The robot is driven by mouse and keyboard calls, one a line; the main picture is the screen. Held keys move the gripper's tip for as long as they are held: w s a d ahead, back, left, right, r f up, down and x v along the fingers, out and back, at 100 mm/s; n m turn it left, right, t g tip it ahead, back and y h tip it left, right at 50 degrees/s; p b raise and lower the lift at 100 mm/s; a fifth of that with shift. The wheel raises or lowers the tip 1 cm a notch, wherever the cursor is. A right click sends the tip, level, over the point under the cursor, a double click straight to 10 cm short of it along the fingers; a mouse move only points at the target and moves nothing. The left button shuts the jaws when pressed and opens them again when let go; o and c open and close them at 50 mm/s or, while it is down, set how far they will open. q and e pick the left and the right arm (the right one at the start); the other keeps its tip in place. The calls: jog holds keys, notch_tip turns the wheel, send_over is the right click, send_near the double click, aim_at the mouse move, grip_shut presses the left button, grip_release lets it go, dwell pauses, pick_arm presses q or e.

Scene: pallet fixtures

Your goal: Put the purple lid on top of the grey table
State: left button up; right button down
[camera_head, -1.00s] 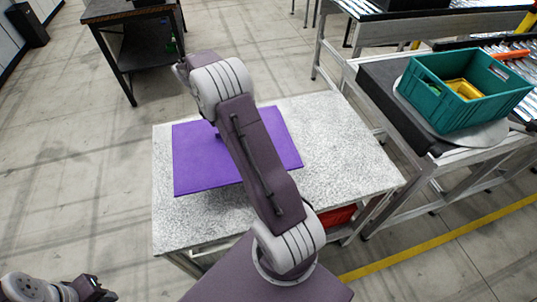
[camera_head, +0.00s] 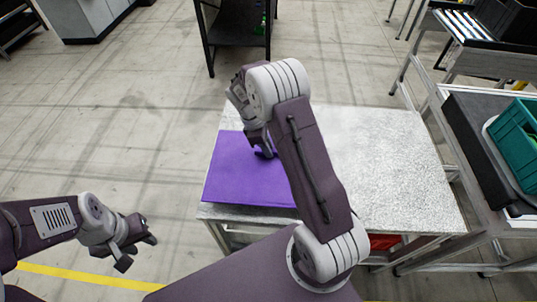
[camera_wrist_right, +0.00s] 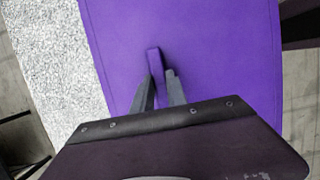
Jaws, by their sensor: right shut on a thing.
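The purple lid (camera_head: 235,170) is a flat panel over the left part of the grey speckled table (camera_head: 395,165), close to its left and front edges. My right gripper (camera_head: 264,150) is above the lid, partly hidden behind my forearm. In the right wrist view, the right gripper (camera_wrist_right: 160,90) is shut on the upright handle of the purple lid (camera_wrist_right: 215,60). The grey table (camera_wrist_right: 55,60) shows at the left there. I cannot tell whether the lid touches the tabletop. My left gripper (camera_head: 140,253) is open and empty over the floor, left of the table.
A teal crate (camera_head: 520,140) stands on a conveyor frame at the right. A dark table (camera_head: 237,28) stands behind. Something red (camera_head: 383,242) shows under the grey table. The right part of the tabletop is clear, and the floor at the left is open.

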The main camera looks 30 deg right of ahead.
jog(key=shift+f, duration=2.05)
jog(key=shift+f, duration=0.1)
jog(key=c, duration=1.3)
grip_release()
jog(key=v, duration=1.2)
jog(key=shift+a+r, duration=0.1)
jog(key=shift+r, duration=0.1)
jog(key=s+a+m+t+y, duration=0.1)
jog(key=s+m, duration=0.3)
jog(key=s, duration=0.1)
jog(key=s+a+f+m+t+y, duration=0.1)
jog(key=s+a+m, duration=0.1)
jog(key=s, duration=0.4)
jog(key=s+a+m+t+y, duration=0.1)
jog(key=s+a+m, duration=0.1)
jog(key=s+m, duration=0.3)
jog(key=shift+s+f+m, duration=0.25)
jog(key=shift+s+m, duration=0.05)
jog(key=shift+s, duration=0.45)
jog(key=shift+s+f+m, duration=0.15)
jog(key=shift+m, duration=0.15)
